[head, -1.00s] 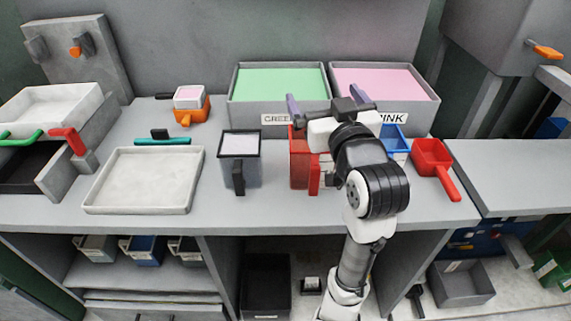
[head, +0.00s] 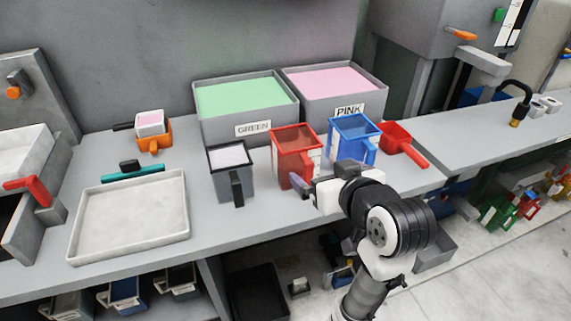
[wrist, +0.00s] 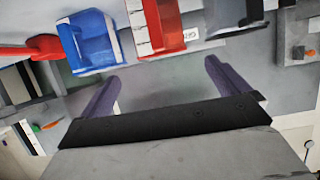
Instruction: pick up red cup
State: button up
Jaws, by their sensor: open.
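The red cup (head: 296,153) is a square, clear-sided red jug with a handle at its front and a white label on its side. It stands upright on the grey bench in front of the green and pink bins. My gripper (head: 306,188) is open and empty, just in front of the cup's handle in the head view. In the wrist view the red cup (wrist: 163,27) lies at the top, beyond the two spread purple fingers (wrist: 160,85), with its handle towards them. The fingers appear apart from it.
A blue cup (head: 354,138) stands close on the right of the red one, and a red scoop (head: 403,143) lies beyond it. A dark grey cup (head: 231,174) stands to the left. The green bin (head: 250,130) and pink bin (head: 375,97) stand behind. The bench front is clear.

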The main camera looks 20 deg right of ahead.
aim_at(302, 155)
jog(key=p+x, duration=0.4)
jog(key=x, duration=0.4)
jog(key=p+x, duration=0.2)
jog(key=x, duration=0.2)
jog(key=shift+w+f, duration=0.1)
jog(key=shift+w, duration=0.2)
jog(key=shift+w+f, duration=0.3)
jog(key=shift+w, duration=0.2)
jog(key=c, duration=0.7)
jog(key=shift+r, duration=0.15)
jog(key=shift+c, duration=0.2)
notch_tip(302, 155, up, 20)
jog(key=b, duration=0.1)
jog(key=shift+b, duration=0.3)
